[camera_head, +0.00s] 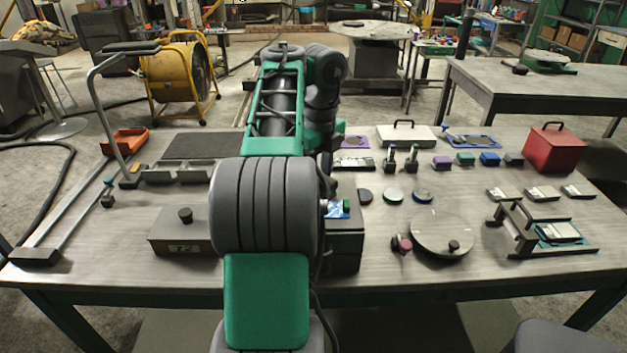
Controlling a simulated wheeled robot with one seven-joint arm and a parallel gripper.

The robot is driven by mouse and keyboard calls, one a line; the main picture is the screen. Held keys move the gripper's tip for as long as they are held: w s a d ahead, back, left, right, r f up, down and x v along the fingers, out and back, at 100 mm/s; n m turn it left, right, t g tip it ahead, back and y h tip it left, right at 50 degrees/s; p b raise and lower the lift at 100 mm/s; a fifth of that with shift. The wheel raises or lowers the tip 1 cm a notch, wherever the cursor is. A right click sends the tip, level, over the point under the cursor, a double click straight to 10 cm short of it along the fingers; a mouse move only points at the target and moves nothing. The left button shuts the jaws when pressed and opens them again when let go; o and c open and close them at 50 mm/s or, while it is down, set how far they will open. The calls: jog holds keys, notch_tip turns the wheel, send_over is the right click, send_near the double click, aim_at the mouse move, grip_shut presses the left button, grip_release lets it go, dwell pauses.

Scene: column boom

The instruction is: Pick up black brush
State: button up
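My arm rises in the middle of the head view and bends down over the workbench (450,290). The dark end of my gripper (328,165) shows only in part beside my arm. Its fingers are hidden, so I cannot tell whether they are open or hold anything. I cannot make out a black brush for certain. My arm hides part of the bench middle.
A round metal disc (443,232), a metal frame fixture (540,235) and a red box (553,150) stand on the right. A tall bent handle (105,105) rises at left. The front right is bare.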

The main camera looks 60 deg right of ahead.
aim_at(318, 176)
grip_shut()
jog(key=shift+r+p, duration=0.55)
jog(key=shift+r, duration=0.05)
notch_tip(318, 176, up, 3)
jog(key=p, duration=0.2)
jog(key=shift+a+r+p, duration=0.1)
jog(key=shift+a+p, duration=0.05)
jog(key=shift+p, duration=0.2)
jog(key=s+a+r+p, duration=0.6)
jog(key=a+r, duration=0.2)
jog(key=a, duration=0.4)
jog(key=shift+a+r, duration=0.2)
jog(key=shift+r, duration=0.1)
